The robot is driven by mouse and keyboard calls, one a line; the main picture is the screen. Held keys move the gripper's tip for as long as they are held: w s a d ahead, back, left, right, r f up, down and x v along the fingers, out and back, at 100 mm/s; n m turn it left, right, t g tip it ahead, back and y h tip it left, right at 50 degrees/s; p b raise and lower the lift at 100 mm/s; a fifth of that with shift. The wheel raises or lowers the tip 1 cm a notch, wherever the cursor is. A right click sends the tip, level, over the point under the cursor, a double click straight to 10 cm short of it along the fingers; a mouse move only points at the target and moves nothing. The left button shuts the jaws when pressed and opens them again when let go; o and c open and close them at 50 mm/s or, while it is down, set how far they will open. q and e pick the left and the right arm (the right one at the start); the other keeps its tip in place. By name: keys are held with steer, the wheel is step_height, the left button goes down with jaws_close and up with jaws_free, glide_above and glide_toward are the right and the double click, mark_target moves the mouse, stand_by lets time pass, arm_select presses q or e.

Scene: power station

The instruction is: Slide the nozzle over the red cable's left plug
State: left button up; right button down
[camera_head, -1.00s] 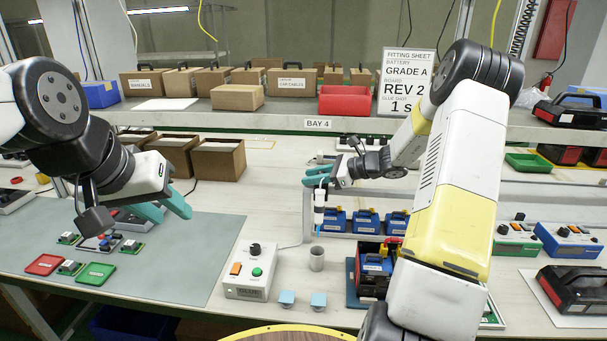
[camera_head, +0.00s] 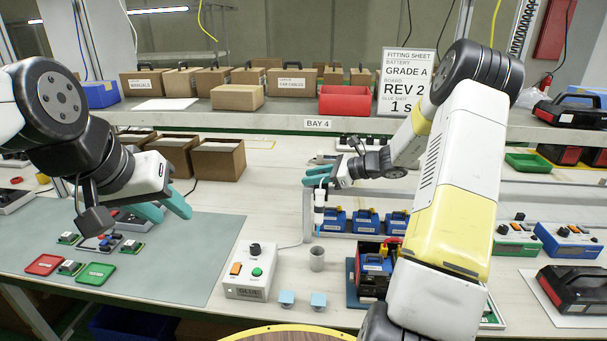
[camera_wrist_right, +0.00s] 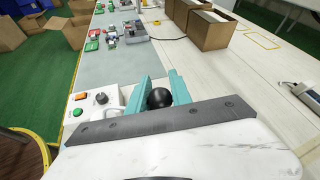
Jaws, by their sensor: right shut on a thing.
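My right gripper (camera_head: 318,177) is shut on the upper end of an upright white tool (camera_head: 319,201). The tool's thin nozzle (camera_head: 318,229) points down, over the bench left of the blue units. In the right wrist view a black rounded top (camera_wrist_right: 159,98) sits between my two teal fingers. A small red part (camera_head: 391,243) shows on top of the black and blue device (camera_head: 372,267), partly behind my right arm. I cannot make out a red cable's left plug. My left gripper (camera_head: 163,208) is open and empty above the grey-green mat.
A grey cup (camera_head: 317,259) stands below the nozzle, beside a white control box (camera_head: 249,272) with buttons. Two light-blue blocks (camera_head: 318,301) lie in front. Several blue units (camera_head: 367,222) stand in a row behind the device. The mat (camera_head: 205,255) has bare room.

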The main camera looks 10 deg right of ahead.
steer(key=s+d, duration=0.1)
steer(key=d, duration=0.3)
steer(key=s+d, duration=0.1)
steer(key=d, duration=0.4)
steer(key=s+d, duration=0.2)
steer(key=d, duration=0.2)
steer(key=shift+d, duration=0.4)
steer(key=c, duration=1.2)
jaws_free()
steer(key=shift+o, duration=0.2)
steer(key=shift+r, duration=0.1)
